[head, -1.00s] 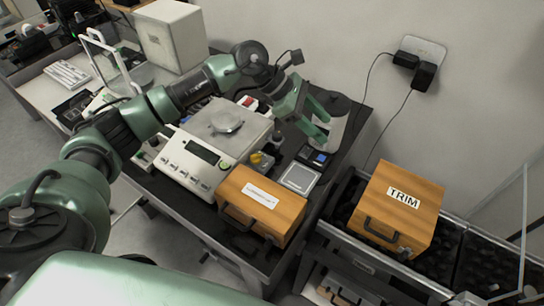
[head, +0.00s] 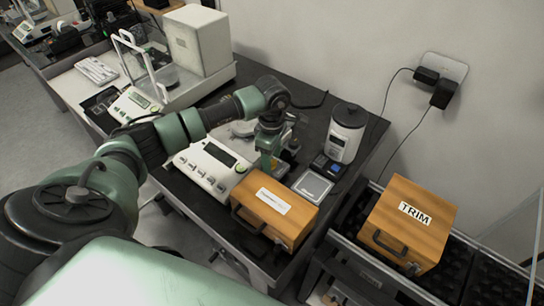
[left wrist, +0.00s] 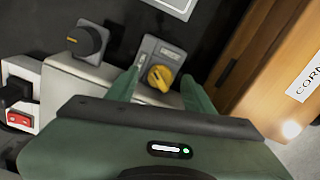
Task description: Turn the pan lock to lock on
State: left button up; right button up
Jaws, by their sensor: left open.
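The white bench scale (head: 205,165), with a dark display and a row of keys, stands on the dark table, partly hidden behind my left arm. In the left wrist view a yellow knob (left wrist: 160,77) sits on a small grey plate with a label too small to read. A dark knob (left wrist: 86,40) stands to its left beside the pale housing (left wrist: 105,74). I cannot tell which label marks the pan lock. My left gripper (left wrist: 161,92) is open, its green fingers on either side of the yellow knob; contact is unclear. My right gripper is out of view.
A wooden case (head: 275,212) stands close in front of the gripper. A silver-topped square device (head: 312,187) and a white canister (head: 345,133) are to the right. A TRIM box (head: 405,225) sits on the side rack. A red switch (left wrist: 18,119) shows at left in the wrist view.

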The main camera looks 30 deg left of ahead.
pick_arm(q)
jog(key=shift+f, duration=0.2)
grip_shut()
jog(key=shift+n+b, duration=0.35)
jog(key=shift+n, duration=0.45)
grip_release()
jog(key=shift+r, duration=0.1)
